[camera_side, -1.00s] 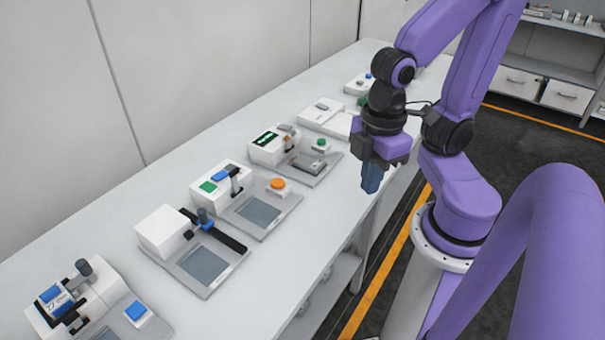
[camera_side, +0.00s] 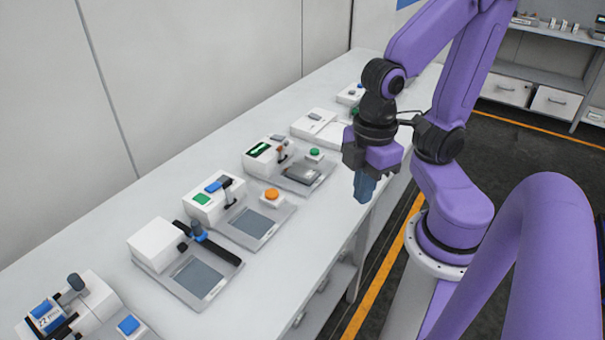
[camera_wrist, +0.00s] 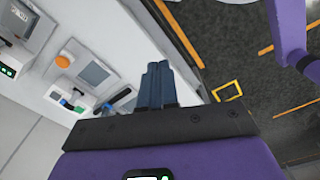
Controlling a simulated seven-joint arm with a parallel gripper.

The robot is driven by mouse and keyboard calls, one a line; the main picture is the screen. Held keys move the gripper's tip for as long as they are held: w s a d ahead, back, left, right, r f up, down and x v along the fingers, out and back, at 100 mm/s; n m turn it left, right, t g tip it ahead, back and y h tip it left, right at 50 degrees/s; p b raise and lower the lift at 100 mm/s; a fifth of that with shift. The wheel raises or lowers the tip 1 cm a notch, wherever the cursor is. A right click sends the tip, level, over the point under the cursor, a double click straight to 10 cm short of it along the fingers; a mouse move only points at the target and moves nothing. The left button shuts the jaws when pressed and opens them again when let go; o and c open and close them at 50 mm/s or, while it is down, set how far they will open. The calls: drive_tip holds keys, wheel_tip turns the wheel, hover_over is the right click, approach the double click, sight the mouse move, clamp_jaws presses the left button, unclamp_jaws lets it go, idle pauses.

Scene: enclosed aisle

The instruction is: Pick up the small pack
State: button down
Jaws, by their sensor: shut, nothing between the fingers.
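My gripper (camera_side: 364,188) hangs over the front edge of the long white bench (camera_side: 285,262), pointing down. Its blue fingers are together with nothing between them; they also show in the wrist view (camera_wrist: 158,75). I cannot tell for sure which thing is the small pack. A blue-and-white labelled block (camera_side: 45,317) sits on the device at the bench's near left end, well away from my gripper. A dark grey flat item (camera_side: 302,173) lies on the tray of a device left of my gripper. Neither touches my gripper.
Several white devices line the bench, one with an orange button (camera_side: 271,195), one with a green button (camera_side: 314,153). A blue-knobbed device with a black bar (camera_side: 215,247) stands nearer. Shelving with drawers (camera_side: 552,102) stands at the far right. Bare bench lies along the front edge.

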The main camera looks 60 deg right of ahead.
drive_tip(key=shift+c, duration=0.6)
unclamp_jaws()
